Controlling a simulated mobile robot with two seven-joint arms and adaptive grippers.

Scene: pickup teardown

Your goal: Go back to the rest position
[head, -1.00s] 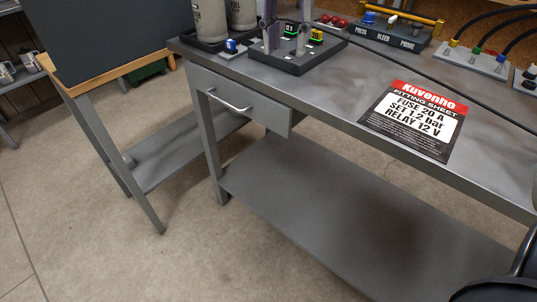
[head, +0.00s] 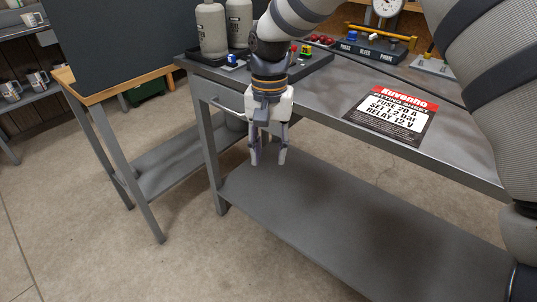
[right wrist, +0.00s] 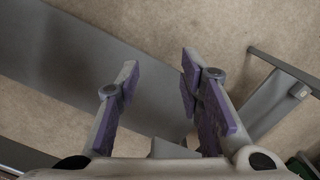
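My right gripper (head: 268,158) hangs pointing down in front of the workbench's drawer side, in the head view. Its two fingers are apart with nothing between them. In the right wrist view the open fingers (right wrist: 158,85) show purple pads, with the lower shelf and floor beyond. My right arm reaches in from the right and hides part of the bench top. My left gripper is not in view.
The grey workbench (head: 330,100) carries a fitting sheet (head: 392,115), a control panel (head: 375,48) and grey canisters (head: 211,30). Its lower shelf (head: 350,220) is bare. A dark board on a stand (head: 115,45) is at the left. The floor in front is clear.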

